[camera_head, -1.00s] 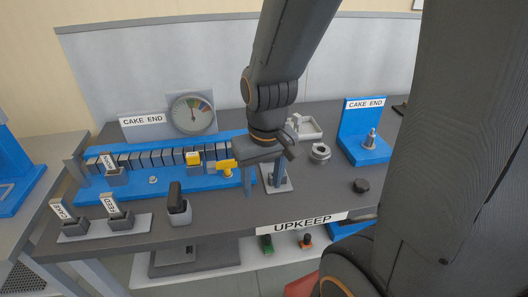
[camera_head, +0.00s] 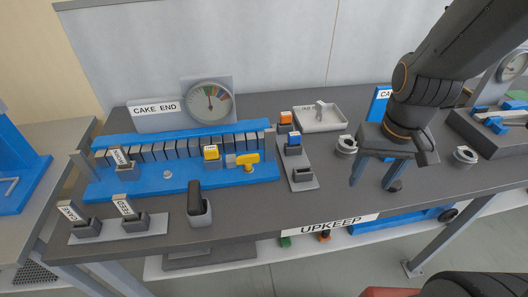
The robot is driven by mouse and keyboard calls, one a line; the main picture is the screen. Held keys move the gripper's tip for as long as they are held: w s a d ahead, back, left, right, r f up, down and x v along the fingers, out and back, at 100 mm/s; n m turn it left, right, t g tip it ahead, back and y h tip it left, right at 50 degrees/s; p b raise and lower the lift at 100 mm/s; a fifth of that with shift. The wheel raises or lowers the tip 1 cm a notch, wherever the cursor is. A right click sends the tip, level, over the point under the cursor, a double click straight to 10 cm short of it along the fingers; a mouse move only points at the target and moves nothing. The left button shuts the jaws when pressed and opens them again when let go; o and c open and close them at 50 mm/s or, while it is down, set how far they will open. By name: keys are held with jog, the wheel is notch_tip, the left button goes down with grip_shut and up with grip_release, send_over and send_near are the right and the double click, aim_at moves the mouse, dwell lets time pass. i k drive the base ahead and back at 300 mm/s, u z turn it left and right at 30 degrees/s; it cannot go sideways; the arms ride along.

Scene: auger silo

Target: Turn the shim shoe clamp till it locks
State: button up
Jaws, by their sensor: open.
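A yellow clamp handle (camera_head: 246,159) sits on a short pivot at the right end of the blue block fixture (camera_head: 185,183). It lies beside a small grey block at the end of the row; I take it to be the shim shoe clamp, and cannot tell whether it is locked. A yellow-topped block (camera_head: 211,153) with a pale label stands just left of it. My gripper (camera_head: 374,180) is well to the right of the clamp, above the dark bench. Its two blue fingers point down, apart, with nothing visible between them.
A grey rack (camera_head: 298,172) holds blue- and orange-topped blocks between clamp and gripper. A pale tray (camera_head: 320,117) and a round metal part (camera_head: 346,145) stand behind. A dark upright handle (camera_head: 199,203) stands in front of the fixture. A dial (camera_head: 209,103) stands behind it.

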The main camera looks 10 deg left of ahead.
aim_at(248, 160)
jog(key=z, duration=0.15)
jog(key=k, duration=0.65)
jog(key=u, duration=0.95)
jog(key=i, duration=0.95)
jog(key=u, duration=0.3)
jog(key=k, duration=1.1)
jog(key=z, duration=0.55)
jog(key=i, duration=1)
jog(key=u, duration=0.05)
